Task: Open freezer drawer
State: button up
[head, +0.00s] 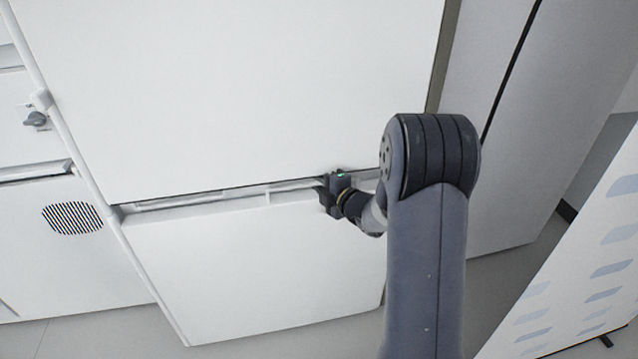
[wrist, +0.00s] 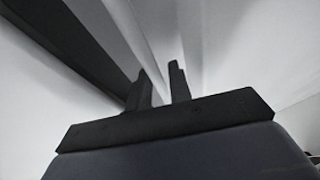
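The freezer drawer (head: 255,265) is the wide white front panel low in the head view, below a large white door (head: 235,95). A narrow gap with a pale ledge runs along the drawer's top edge. My gripper (head: 324,193) is at the right part of that top edge, touching or very close to it. In the wrist view my gripper's two dark fingers (wrist: 161,82) stand a small distance apart, with a pale strip between them that looks like the drawer's edge. The contact itself is partly hidden.
A white cabinet with a round striped vent (head: 72,218) and a dark knob (head: 36,119) stands to the left. A tall grey-white panel (head: 550,110) stands to the right, and a patterned white panel (head: 575,290) at lower right. Grey floor (head: 265,340) shows below the drawer.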

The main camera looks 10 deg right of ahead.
jog(key=shift+a, duration=0.1)
jog(key=shift+c, duration=0.3)
grip_shut()
